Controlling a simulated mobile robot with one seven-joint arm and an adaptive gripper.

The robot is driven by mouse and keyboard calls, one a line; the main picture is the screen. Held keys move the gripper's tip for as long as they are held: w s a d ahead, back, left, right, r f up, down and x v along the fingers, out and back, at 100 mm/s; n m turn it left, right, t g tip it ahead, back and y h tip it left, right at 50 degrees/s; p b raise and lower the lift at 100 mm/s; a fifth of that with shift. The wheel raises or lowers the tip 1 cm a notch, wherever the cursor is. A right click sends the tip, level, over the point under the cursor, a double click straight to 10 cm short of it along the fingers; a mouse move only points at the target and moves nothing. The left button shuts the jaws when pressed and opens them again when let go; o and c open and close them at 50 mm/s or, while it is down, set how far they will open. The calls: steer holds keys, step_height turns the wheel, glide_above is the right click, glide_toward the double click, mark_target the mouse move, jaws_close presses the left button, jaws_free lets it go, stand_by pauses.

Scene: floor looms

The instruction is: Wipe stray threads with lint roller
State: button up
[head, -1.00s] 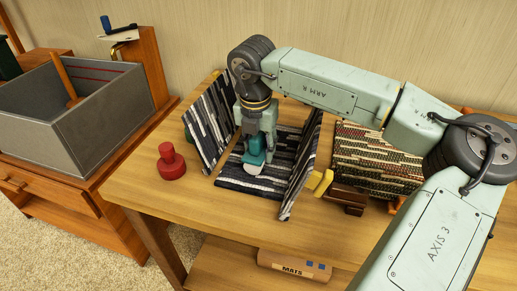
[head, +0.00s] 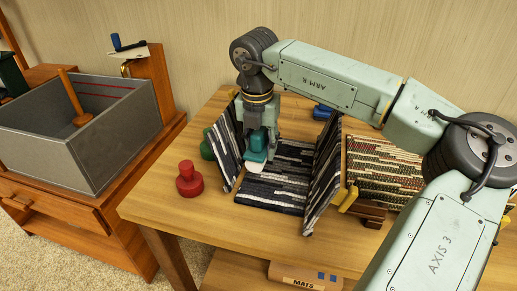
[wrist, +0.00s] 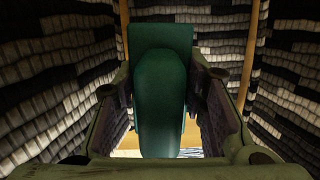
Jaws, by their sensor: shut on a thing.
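The lint roller (head: 255,148) has a teal handle and a pale roller end pointing down. My gripper (head: 262,132) is shut on it; the wrist view shows the teal handle (wrist: 162,85) between the two fingers. The roller hangs over the left part of a black, grey and white woven piece, close to its upright left panel (head: 224,150). The piece also has a flat middle panel (head: 275,190) and a leaning right panel (head: 325,180). I cannot tell whether the roller end touches the weave. Stray threads are too small to make out.
A red knobbed weight (head: 188,182) and a green one (head: 207,148) stand left of the piece. A yellow clamp (head: 349,199), a brown block (head: 374,215) and a multicoloured mat (head: 385,165) are to the right. A grey bin (head: 45,150) stands on the left cabinet.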

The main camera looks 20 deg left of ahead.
mark_target(261, 133)
steer(key=shift+r+p, duration=0.65)
steer(key=shift+r, duration=0.95)
steer(key=shift+w+f, duration=0.1)
